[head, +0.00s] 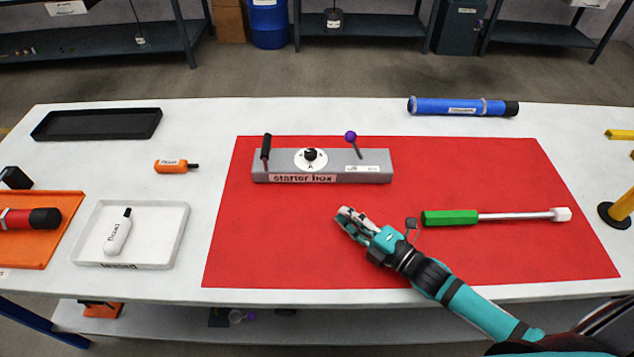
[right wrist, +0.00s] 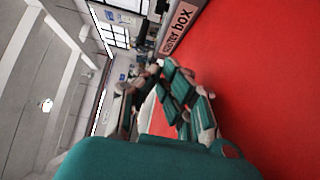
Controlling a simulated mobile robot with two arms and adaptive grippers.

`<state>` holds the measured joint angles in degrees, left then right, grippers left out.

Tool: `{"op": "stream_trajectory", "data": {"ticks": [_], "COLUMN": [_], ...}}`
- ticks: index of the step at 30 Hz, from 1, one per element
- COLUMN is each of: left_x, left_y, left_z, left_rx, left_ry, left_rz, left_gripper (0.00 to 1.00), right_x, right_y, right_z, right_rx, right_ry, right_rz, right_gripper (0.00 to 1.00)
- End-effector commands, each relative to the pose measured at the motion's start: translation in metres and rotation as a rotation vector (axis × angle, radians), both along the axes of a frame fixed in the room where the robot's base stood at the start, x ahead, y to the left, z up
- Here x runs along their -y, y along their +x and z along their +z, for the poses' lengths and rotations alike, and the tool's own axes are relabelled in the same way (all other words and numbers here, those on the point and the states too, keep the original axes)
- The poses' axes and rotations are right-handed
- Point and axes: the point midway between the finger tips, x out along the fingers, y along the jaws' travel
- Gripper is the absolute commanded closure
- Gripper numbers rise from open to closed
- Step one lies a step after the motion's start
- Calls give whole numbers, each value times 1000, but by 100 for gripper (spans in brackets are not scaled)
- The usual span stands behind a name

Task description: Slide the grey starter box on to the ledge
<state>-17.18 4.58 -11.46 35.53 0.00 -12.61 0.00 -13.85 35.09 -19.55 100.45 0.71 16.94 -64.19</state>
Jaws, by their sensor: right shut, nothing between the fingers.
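The grey starter box (head: 345,166) lies on the far left part of the red mat (head: 480,260). It has a black handle at its left end, a black dial on a white disc, and a purple-knobbed lever at its right. Its labelled face also shows at the top of the right wrist view (right wrist: 182,25). My right gripper (head: 345,218) is shut and empty over the mat, in front of the box's right half and apart from it. My left gripper is not in view. I cannot make out which surface is the ledge.
A green-handled tool (head: 480,216) lies right of my right gripper. A blue tube (head: 462,106) lies behind the mat. Left are an orange bottle (head: 172,166), a black tray (head: 97,137) and a white tray (head: 180,222) holding a white bottle. The mat's front left is clear.

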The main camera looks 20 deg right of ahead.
Motion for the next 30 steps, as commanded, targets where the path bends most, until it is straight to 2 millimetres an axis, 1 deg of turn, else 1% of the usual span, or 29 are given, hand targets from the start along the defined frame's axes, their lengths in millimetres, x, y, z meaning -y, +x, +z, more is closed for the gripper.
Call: {"op": "stream_trajectory", "data": {"ticks": [1,12,16,18,22,30], "left_x": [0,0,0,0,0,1], "left_y": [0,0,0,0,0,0], "left_z": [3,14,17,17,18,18], "left_rx": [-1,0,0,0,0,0], "left_ry": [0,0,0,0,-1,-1], "left_rz": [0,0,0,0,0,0], "left_gripper": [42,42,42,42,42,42], "right_x": [-5,-45,-37,-36,-34,-33], "right_y": [9,76,96,103,110,112], "right_z": [4,3,3,2,1,0], "right_rx": [3,2,2,0,1,-1], "right_ry": [2,0,-5,-2,-1,-1], "right_rz": [0,0,-1,0,0,0], "right_gripper": [100,100,100,100,100,100]}}
